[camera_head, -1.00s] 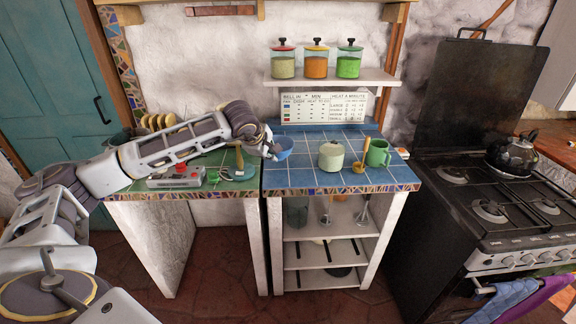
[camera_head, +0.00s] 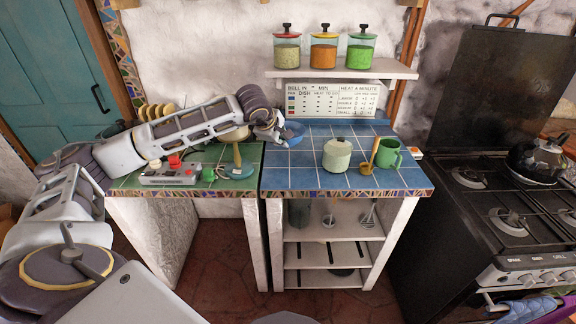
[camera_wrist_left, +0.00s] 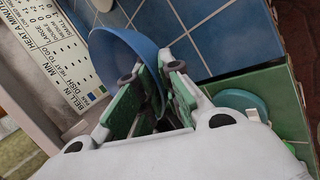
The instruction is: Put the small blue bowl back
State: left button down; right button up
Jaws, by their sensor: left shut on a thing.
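The small blue bowl (camera_head: 295,129) is at the back left of the blue-tiled counter, in front of the sign. My left gripper (camera_head: 279,134) is shut on the bowl's rim from the left. In the left wrist view the bowl (camera_wrist_left: 122,48) sits tilted in the picture, its near wall between the green-padded fingers (camera_wrist_left: 151,76). I cannot tell whether the bowl's base touches the tiles. My right gripper is not in view.
The printed sign (camera_head: 333,101) stands behind. A grey-red device (camera_head: 172,173) and a balance-like stand (camera_head: 238,160) are on the green counter.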

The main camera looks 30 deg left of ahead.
pick_arm(q)
notch_tip(320, 180, down, 6)
jog(key=shift+r, duration=0.2)
jog(key=shift+f, duration=0.75)
notch_tip(320, 180, down, 2)
jog(key=shift+f, duration=0.55)
jog(key=c, duration=1.6)
grip_release()
jog(key=shift+o, duration=0.2)
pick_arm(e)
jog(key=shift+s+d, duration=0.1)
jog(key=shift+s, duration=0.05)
